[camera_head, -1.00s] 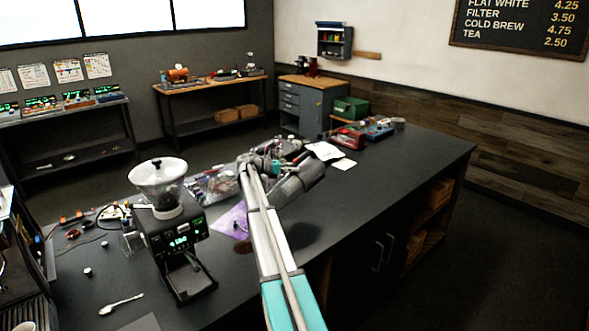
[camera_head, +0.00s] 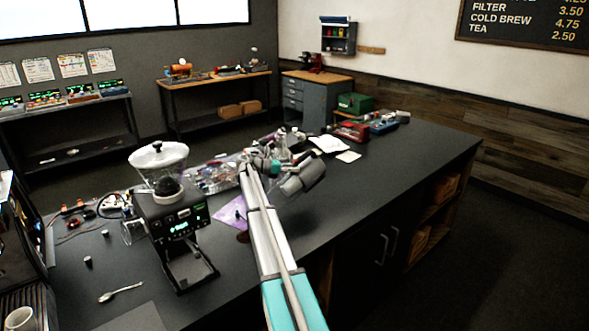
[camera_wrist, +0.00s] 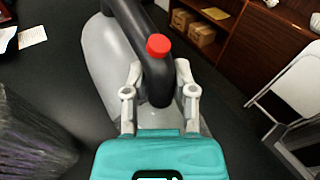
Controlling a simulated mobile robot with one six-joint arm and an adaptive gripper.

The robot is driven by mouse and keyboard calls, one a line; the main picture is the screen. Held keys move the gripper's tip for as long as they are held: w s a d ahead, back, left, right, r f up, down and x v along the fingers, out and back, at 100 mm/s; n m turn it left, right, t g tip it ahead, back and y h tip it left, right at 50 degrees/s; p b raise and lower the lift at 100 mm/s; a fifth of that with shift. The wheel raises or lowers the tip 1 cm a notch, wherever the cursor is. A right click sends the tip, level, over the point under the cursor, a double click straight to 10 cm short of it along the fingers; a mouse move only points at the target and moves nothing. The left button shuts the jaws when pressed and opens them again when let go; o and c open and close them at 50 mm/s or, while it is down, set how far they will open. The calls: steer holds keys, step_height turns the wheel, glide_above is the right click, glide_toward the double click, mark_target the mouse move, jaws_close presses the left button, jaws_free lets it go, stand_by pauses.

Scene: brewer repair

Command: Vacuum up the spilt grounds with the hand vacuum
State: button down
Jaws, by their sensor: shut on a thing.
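My gripper (camera_wrist: 158,84) is shut on the black handle of the hand vacuum (camera_wrist: 106,62), which has a grey rounded body and a red button. In the head view the vacuum (camera_head: 304,178) is above the dark counter, at the end of my outstretched arm, with my gripper (camera_head: 280,170) at its left side. A small dark brown patch (camera_head: 242,237), which looks like the spilt grounds, lies on the counter beside my arm; the arm may hide part of it. The vacuum's nozzle is not clear in either view.
A grinder (camera_head: 178,232) stands left of my arm. A purple mat (camera_head: 230,213) and a bag of parts (camera_head: 215,177) lie behind the patch. A spoon (camera_head: 120,292) and a white mug (camera_head: 19,318) are at front left. The counter (camera_head: 375,185) right of the vacuum is clear.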

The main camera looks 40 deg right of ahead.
mark_target(287, 178)
steer(key=shift+a+f, duration=0.15)
steer(key=shift+f, duration=0.1)
steer(key=shift+a+f+b, duration=0.25)
steer(key=shift+a+b, duration=0.1)
steer(key=shift+a, duration=1.1)
stand_by(1.1)
step_height(287, 178, up, 8)
steer(key=p, duration=0.8)
stand_by(0.4)
steer(key=shift+f, duration=0.1)
